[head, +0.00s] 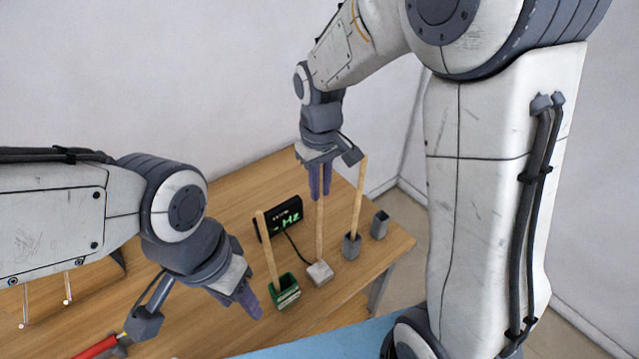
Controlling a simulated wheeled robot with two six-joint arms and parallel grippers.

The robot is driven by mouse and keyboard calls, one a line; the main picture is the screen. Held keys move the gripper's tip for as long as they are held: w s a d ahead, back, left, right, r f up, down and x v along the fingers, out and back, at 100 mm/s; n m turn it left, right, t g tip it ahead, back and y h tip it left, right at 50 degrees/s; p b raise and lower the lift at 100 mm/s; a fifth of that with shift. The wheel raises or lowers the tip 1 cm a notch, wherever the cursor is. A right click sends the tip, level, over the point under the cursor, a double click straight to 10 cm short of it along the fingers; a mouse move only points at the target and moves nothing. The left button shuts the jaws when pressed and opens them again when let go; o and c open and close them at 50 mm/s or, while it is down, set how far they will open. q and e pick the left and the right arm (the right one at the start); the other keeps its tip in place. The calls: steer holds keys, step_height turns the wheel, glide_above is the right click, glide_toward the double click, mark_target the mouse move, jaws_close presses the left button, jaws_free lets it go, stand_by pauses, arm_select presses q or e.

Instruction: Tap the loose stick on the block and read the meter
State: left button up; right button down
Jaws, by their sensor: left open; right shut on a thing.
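My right gripper (320,192) is shut on a wooden stick (320,232) and holds it upright. The stick's lower end is at the top of the light grey block (320,274); I cannot tell whether they touch. The black meter (274,226) stands behind, its green display showing a dash and "Hz". A cable runs from it toward the block. A second stick (267,245) leans in a green holder (287,294), and a third (358,205) stands in a grey holder (351,247). My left gripper (245,300) is open and empty, just left of the green holder.
An empty grey holder (380,226) stands near the right edge of the wooden table (180,315). A red-handled thing (97,348) lies at the lower left. A blue surface (320,336) is at the front. Bare table lies left of the meter.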

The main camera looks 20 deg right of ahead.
steer(key=shift+f, duration=0.1)
step_height(320, 180, up, 2)
steer(key=p, duration=0.2)
steer(key=shift+p, duration=0.4)
stand_by(0.8)
stand_by(0.8)
